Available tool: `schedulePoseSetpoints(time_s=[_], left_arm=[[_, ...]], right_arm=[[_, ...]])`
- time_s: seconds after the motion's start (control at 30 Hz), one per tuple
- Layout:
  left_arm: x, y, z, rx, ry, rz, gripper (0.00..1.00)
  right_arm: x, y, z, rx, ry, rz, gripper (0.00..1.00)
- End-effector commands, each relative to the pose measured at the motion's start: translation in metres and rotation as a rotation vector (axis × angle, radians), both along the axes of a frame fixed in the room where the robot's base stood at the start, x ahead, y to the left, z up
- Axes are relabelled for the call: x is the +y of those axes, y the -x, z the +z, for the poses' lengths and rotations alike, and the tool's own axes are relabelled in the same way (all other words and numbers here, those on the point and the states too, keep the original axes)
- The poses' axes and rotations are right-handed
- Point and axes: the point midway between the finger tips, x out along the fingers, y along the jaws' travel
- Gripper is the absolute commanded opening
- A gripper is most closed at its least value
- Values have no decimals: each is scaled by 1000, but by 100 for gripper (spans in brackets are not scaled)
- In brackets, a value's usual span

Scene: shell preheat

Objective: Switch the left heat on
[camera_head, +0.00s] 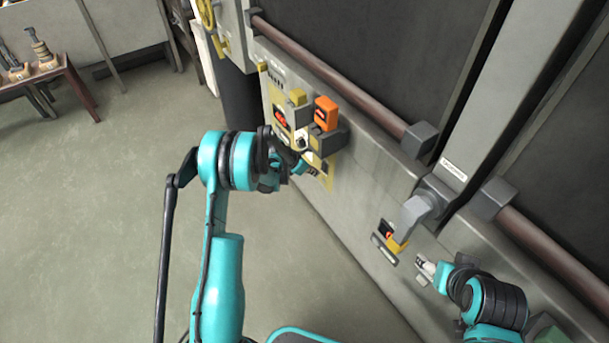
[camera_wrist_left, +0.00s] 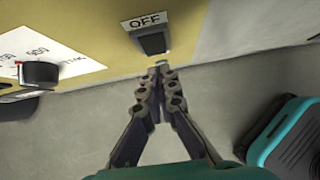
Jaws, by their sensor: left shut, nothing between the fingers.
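The yellow control panel (camera_head: 276,97) is on the grey machine front, and part of it fills the top of the left wrist view (camera_wrist_left: 100,22). A black switch (camera_wrist_left: 152,41) sits on it below an OFF label (camera_wrist_left: 146,20). My left gripper (camera_wrist_left: 158,68) is shut and empty, its fingertips just below the switch; I cannot tell if they touch it. In the head view the left gripper (camera_head: 298,168) is at the panel's lower part, partly hidden by its wrist. My right gripper (camera_head: 426,268) is near the machine front at right; its jaws are too small to judge.
A black knob (camera_wrist_left: 38,74) with a printed scale is left of the switch. An orange box (camera_head: 326,112) juts from the panel. A grey handle (camera_head: 418,212) and a brown bar (camera_head: 330,75) stick out from the machine.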

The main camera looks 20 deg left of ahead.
Motion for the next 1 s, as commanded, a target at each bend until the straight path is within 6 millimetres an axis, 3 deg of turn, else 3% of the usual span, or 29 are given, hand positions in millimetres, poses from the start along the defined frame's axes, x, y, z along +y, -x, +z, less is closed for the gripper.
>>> schedulePoseSetpoints(time_s=[0.2,1.0], left_arm=[[-9,-12,-2,0,-1,1,0],[-15,-19,-9,-1,0,1,0]], right_arm=[[0,0,-7,0,0,0,62],[0,0,-6,0,0,0,62]])
